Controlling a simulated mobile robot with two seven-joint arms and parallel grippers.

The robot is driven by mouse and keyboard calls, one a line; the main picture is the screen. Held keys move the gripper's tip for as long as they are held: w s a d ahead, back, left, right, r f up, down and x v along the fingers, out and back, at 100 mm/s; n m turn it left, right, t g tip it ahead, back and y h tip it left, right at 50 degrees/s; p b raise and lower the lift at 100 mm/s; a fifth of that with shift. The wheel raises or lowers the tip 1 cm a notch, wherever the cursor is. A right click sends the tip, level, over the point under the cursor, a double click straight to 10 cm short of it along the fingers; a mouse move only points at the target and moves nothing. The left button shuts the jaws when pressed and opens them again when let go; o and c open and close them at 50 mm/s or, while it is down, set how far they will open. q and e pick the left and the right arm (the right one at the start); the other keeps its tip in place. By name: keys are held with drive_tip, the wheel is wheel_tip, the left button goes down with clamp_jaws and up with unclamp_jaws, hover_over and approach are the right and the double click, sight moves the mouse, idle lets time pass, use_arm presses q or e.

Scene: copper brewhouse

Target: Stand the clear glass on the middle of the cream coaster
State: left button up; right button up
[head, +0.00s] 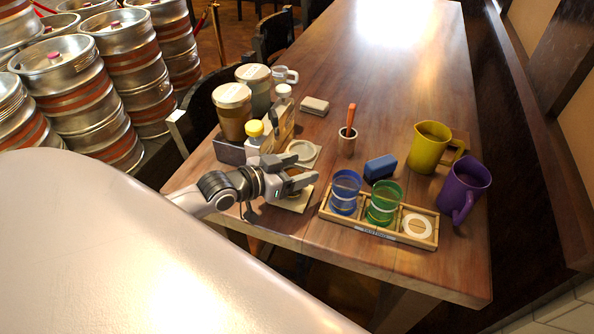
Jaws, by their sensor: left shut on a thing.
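My left gripper (304,178) reaches in from the left over the near part of the table, its fingers pointing right. It is shut on the clear glass (294,172), which shows only faintly between the fingers. A square cream coaster (296,204) lies below the gripper, partly covered by it. I cannot tell whether the glass touches the coaster. Another pale square piece with a round top (303,150) lies just behind the gripper. My right gripper is not in view.
A wooden tray (388,235) to the right holds a blue glass (345,190), a green glass (384,203) and a white ring (417,226). Yellow (428,148) and purple (467,190) mugs stand beyond. Jars (234,112) and a yellow-capped bottle (255,138) crowd the left. The table's far part is clear.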

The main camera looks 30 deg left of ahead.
use_arm(q)
drive_tip(key=shift+f, duration=0.15)
drive_tip(key=o, duration=0.9)
drive_tip(key=shift+f, duration=0.15)
drive_tip(key=o, duration=0.4)
drive_tip(key=shift+o, duration=0.2)
drive_tip(key=shift+r, duration=0.25)
drive_tip(key=p+v, duration=0.1)
drive_tip(key=v, duration=1.1)
drive_tip(key=shift+p, duration=0.3)
